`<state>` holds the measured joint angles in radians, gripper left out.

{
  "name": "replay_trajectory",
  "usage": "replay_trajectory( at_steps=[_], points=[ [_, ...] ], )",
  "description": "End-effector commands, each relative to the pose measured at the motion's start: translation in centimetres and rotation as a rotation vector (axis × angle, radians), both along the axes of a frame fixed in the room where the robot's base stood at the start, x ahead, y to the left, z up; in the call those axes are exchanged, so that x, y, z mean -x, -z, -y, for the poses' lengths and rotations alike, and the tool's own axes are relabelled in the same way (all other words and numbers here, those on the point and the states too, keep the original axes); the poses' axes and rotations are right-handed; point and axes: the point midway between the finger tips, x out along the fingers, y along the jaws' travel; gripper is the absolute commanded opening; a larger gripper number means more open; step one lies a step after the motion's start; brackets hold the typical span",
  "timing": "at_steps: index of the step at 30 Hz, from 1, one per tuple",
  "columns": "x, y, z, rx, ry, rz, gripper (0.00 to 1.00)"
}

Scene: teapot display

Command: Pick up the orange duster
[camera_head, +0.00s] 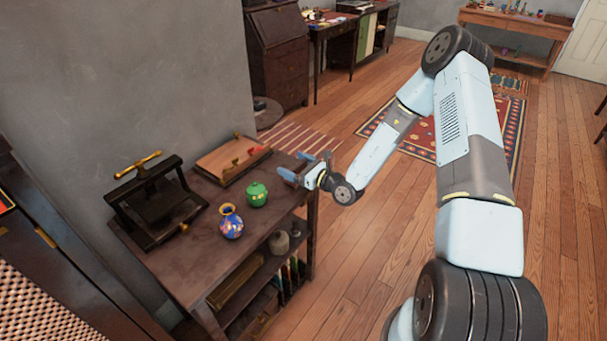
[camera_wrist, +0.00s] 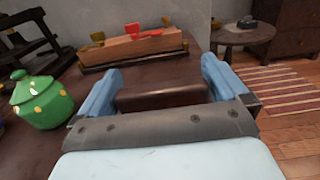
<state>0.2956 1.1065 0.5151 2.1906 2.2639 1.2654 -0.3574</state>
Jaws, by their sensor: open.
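I cannot make out a clearly orange duster in either view. A reddish-brown block (camera_wrist: 162,95) lies between my fingers in the wrist view; I cannot tell whether it is the duster. My gripper (camera_head: 297,165) is over the right end of the dark cabinet top (camera_head: 193,268). Its blue fingers are wide apart, one on each side of the block in the wrist view (camera_wrist: 161,74). No grip on the block shows. In the head view, my gripper hides that spot.
A wooden board with red and yellow pieces (camera_head: 222,163) lies at the back. A green lidded pot (camera_head: 257,194), a blue patterned vase (camera_head: 231,222) and a black press (camera_head: 155,205) stand on the cabinet. Open floor (camera_head: 360,255) is to the right.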

Motion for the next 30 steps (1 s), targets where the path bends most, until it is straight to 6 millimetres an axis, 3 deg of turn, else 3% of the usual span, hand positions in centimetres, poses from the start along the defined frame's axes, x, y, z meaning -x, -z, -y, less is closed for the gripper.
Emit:
replay_trajectory(
  at_steps=[8, 19, 30],
  points=[
    [-0.26, 0.01, -0.27, 0.0, 0.001, -0.001, 0.98],
    [-0.22, 0.01, -0.26, 0.0, 0.001, -0.001, 0.63],
    [-0.25, -0.64, -0.26, 0.0, 0.001, 0.0, 0.63]
  ],
)
